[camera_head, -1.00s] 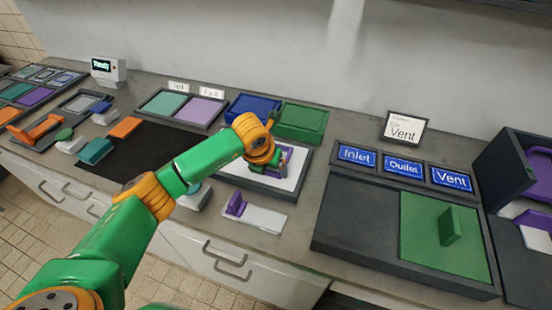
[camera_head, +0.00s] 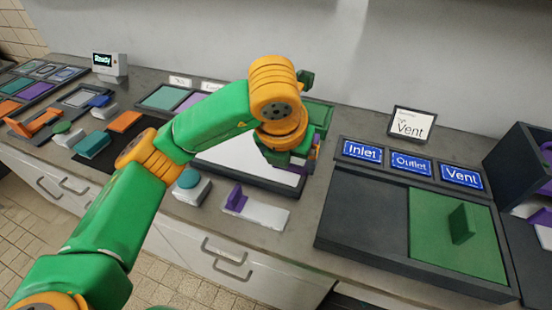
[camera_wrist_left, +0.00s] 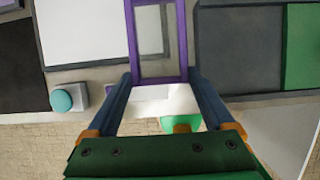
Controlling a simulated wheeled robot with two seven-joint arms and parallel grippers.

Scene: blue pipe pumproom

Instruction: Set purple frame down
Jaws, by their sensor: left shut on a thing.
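The purple frame (camera_wrist_left: 187,40), a rectangular open outline, is held upright in the left wrist view between the fingers of my left gripper (camera_wrist_left: 160,77). In the head view only slivers of purple (camera_head: 316,146) show beside my left gripper (camera_head: 300,160), which hides most of it. The frame overlaps the right border of the dark-edged white pad (camera_head: 240,155) and the bench strip beside it. I cannot tell its height above the bench. My right gripper is not in view.
A dark tray with a green panel (camera_head: 430,235) and Inlet, Outlet and Vent labels (camera_head: 410,163) is at right. A white slab with a purple upright (camera_head: 262,214) and a teal button (camera_head: 188,180) sit in front.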

